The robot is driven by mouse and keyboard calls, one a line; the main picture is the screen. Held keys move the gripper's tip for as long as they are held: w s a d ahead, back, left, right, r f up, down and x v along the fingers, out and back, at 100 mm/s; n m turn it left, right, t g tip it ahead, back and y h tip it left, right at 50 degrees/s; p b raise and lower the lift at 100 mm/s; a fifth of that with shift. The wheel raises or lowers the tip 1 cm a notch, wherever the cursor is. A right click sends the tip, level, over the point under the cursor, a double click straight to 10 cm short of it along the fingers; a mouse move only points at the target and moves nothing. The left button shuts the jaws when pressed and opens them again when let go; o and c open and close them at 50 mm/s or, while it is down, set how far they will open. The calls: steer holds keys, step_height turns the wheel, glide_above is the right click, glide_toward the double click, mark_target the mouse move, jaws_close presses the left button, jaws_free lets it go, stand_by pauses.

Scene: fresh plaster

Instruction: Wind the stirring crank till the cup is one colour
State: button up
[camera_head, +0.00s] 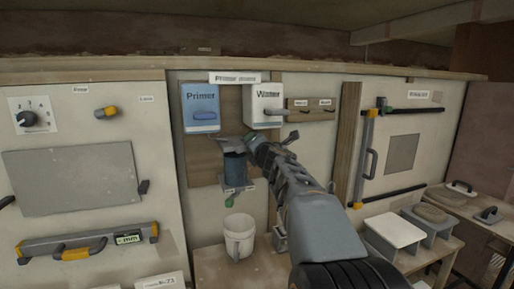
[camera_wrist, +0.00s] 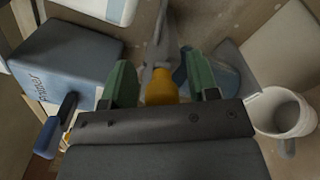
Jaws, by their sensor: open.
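The cup (camera_head: 235,168) is a dark blue-grey vessel on a wooden board, below the two dispensers. In the wrist view it is partly hidden behind the right finger (camera_wrist: 222,72). My gripper (camera_head: 260,148) is at the cup's upper right. In the wrist view its two green fingers (camera_wrist: 160,84) are open, one on each side of a yellow-orange knob (camera_wrist: 160,88), which looks like the crank's handle, on a grey arm. A gap shows beside the knob; contact cannot be told. The cup's contents are hidden.
A blue Primer box (camera_head: 201,120) and a white Water box (camera_head: 268,98) hang above the cup. A white bucket (camera_head: 239,238) stands below it on a wooden bench. A small green handle (camera_head: 229,201) is under the cup. Tools hang on both side panels.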

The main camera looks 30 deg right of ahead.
steer(key=s+a+p, duration=0.1)
steer(key=s+a, duration=0.1)
steer(key=s, duration=1.1)
steer(key=shift+s+a, duration=0.25)
steer(key=shift+a, duration=0.15)
